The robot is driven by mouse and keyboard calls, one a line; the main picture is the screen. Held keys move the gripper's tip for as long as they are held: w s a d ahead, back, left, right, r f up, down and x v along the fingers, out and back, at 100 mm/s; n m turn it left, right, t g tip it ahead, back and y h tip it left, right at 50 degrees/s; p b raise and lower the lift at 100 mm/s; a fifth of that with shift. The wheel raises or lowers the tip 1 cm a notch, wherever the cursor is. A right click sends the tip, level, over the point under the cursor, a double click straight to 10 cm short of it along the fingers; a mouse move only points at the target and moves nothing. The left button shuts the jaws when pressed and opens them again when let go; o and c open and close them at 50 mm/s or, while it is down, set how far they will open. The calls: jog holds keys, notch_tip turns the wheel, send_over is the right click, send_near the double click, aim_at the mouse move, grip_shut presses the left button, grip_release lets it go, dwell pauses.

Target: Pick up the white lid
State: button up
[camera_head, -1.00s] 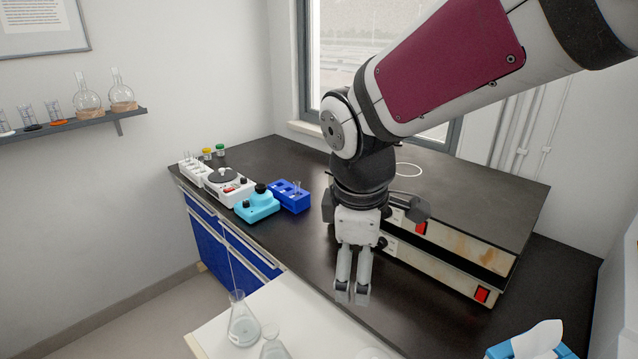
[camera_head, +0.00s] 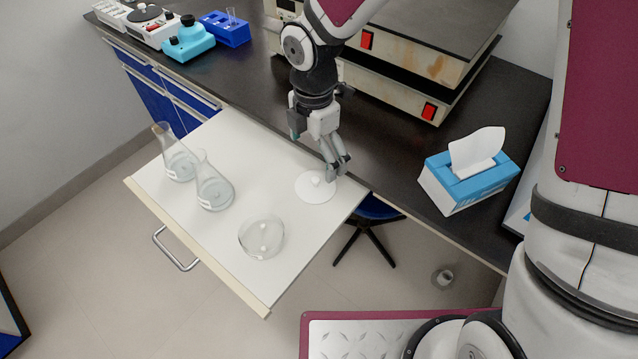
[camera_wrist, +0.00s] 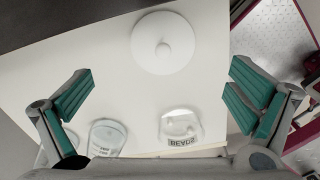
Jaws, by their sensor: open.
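The white lid (camera_head: 316,187) is a flat round disc with a small knob. It lies on the white pull-out board (camera_head: 240,162), near its right back edge. In the wrist view the lid (camera_wrist: 162,43) shows at the top centre, ahead of the fingers and between their lines. My gripper (camera_head: 336,172) is above the board, close to the lid's upper right side in the head view. In the wrist view my gripper (camera_wrist: 165,98) is open, with green pads wide apart and nothing between them. I cannot tell the exact height above the lid.
Two conical flasks (camera_head: 215,188) (camera_head: 178,163) and a glass dish (camera_head: 262,236) labelled BEADS in the wrist view (camera_wrist: 181,126) stand on the board. A tissue box (camera_head: 468,180) and stacked instruments (camera_head: 420,75) are on the black bench.

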aim_at(317, 179)
notch_tip(317, 179, down, 3)
jog(key=shift+s+d+f+b, duration=0.1)
jog(key=shift+f+b, duration=0.2)
jog(key=shift+f, duration=1)
jog(key=shift+s+d+f+b, duration=0.1)
jog(key=shift+f+b, duration=0.2)
jog(key=shift+f, duration=1)
jog(key=shift+c, duration=0.2)
jog(key=c, duration=1.7)
jog(key=shift+c, duration=0.8)
jog(key=shift+c, duration=0.3)
